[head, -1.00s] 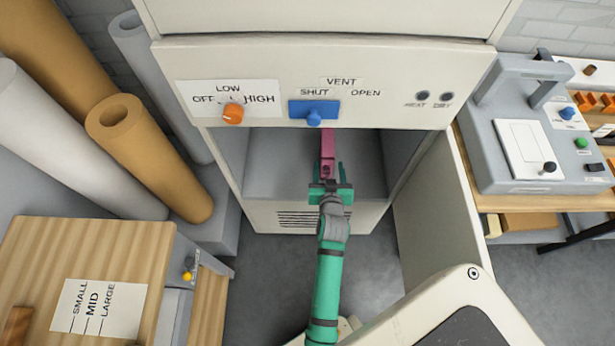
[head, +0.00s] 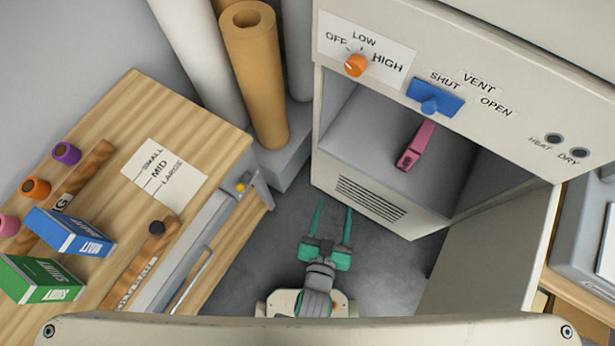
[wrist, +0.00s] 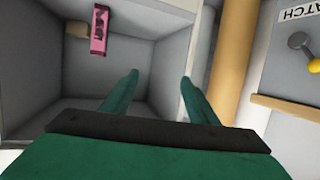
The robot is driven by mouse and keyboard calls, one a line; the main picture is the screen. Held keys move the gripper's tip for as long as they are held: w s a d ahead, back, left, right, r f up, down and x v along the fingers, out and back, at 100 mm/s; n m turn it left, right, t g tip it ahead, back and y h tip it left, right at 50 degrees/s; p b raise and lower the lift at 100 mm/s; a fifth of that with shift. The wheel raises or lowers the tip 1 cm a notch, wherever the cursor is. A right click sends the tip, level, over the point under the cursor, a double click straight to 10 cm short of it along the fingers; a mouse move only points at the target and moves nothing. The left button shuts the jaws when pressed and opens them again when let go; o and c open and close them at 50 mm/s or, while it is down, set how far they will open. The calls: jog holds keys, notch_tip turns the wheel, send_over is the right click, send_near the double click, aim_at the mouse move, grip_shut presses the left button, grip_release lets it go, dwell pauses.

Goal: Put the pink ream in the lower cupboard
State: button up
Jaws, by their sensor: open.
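The pink ream (head: 416,146) lies inside the open lower cupboard (head: 372,150), on its floor, under the control panel. The ream also shows in the wrist view (wrist: 99,30), with nothing gripping it. My gripper (head: 333,205) is open and empty, outside the cupboard, in front and to the left of its vent grille. In the wrist view its two green fingers (wrist: 158,82) are spread apart with nothing between them. The cupboard door (head: 492,262) stands open at the right.
A wooden bench (head: 105,135) at the left carries a blue box (head: 68,232), a green box (head: 40,278) and several coloured knobs. Tall rolls, one of them brown (head: 258,90), stand behind. Grey floor (head: 285,235) is clear around my gripper.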

jog(key=s+a+r+n+t+y, duration=0.1)
jog(key=s+a+r+n+y, duration=0.1)
jog(key=s+a+r, duration=0.5)
jog(key=s+r+y, duration=0.1)
jog(key=s+r, duration=0.2)
jog(key=shift+s+n+y, duration=0.2)
jog(key=shift+n+y, duration=0.1)
jog(key=shift+n, duration=0.1)
jog(key=shift+s, duration=0.1)
jog(key=shift+c, duration=0.4)
jog(key=c, duration=0.5)
jog(key=shift+a, duration=0.15)
